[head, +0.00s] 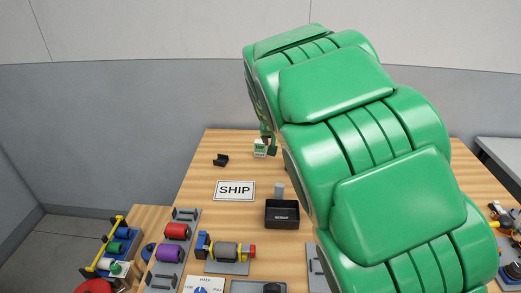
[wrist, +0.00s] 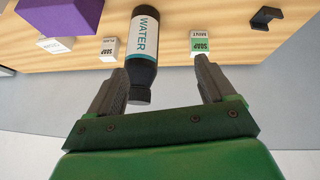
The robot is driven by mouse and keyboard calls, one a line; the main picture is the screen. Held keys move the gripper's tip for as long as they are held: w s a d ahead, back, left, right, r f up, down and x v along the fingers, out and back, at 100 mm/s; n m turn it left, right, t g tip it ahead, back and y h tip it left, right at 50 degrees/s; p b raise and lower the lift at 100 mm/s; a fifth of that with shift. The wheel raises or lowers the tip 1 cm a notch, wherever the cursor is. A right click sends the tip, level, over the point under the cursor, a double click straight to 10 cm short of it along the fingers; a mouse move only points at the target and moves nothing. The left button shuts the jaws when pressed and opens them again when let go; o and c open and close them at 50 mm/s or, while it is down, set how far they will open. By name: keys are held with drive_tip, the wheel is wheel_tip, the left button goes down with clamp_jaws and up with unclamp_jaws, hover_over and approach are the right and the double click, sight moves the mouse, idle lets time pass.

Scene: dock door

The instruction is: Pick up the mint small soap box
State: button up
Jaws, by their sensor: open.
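The mint small soap box (wrist: 200,47) is white with a mint-green label reading SOAP. In the wrist view it stands on the wooden table just beyond the tip of my right finger. A water bottle (wrist: 144,38) shows between the fingers, left of the soap box. In the head view my green arm hides most of the gripper.
A purple box (wrist: 65,14) and two small white boxes, one nearer (wrist: 110,48) and one further left (wrist: 55,44), stand left of the bottle. A black holder (wrist: 266,17) is at right. A SHIP sign (head: 235,190) and black tray (head: 282,213) lie mid-table.

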drive_tip(key=w+a+f+m+t, duration=0.1)
drive_tip(key=w+a+f+t, duration=0.15)
drive_tip(key=w+f, duration=0.45)
approach(260, 142)
drive_tip(key=x, duration=0.3)
drive_tip(key=shift+m+y, duration=0.3)
drive_tip(key=shift+d+x, duration=0.1)
drive_tip(key=shift+x, duration=1.85)
drive_tip(key=shift+d+x, duration=0.15)
drive_tip(key=shift+x, duration=1.75)
drive_tip(key=c, duration=1.1)
